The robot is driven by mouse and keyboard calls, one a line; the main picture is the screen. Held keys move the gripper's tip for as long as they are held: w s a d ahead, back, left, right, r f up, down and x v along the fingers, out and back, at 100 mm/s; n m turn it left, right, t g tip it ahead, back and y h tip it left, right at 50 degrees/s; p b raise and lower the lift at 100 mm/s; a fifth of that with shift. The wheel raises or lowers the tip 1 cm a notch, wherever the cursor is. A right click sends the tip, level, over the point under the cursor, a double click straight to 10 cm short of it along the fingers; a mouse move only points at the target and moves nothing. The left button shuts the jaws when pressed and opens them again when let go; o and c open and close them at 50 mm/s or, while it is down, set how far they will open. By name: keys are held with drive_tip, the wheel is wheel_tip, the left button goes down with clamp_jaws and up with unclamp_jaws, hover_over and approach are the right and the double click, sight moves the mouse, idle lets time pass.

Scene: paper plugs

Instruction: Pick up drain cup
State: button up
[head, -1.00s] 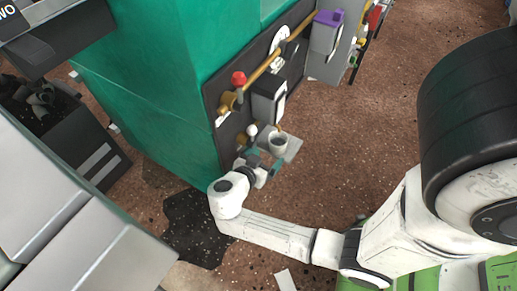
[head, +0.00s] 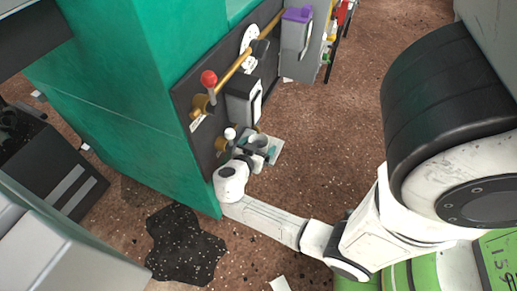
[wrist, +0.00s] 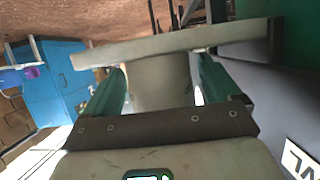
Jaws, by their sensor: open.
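The drain cup (head: 259,140) is a small grey cup on a light shelf (head: 275,150) low on the dark panel. My gripper (head: 257,153) is at the cup from the near side, and the arm hides part of it in the head view. In the wrist view, the grey cup (wrist: 157,86) lies between the two green fingers of my gripper (wrist: 160,75). The fingers are open, one on each side, with a narrow gap at the right finger. The shelf (wrist: 170,45) crosses the wrist view just beyond the fingertips.
The dark panel (head: 190,98) on the green cabinet (head: 110,95) carries a brass pipe, a red-knobbed valve (head: 209,79) and a grey box (head: 243,100) above the cup. A purple-topped container (head: 297,27) is farther along. A dark floor patch (head: 183,245) lies nearby; brown floor at right is open.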

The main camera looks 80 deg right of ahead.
drive_tip(key=shift+d, duration=0.1)
drive_tip(key=c, duration=1)
drive_tip(key=shift+c, duration=0.3)
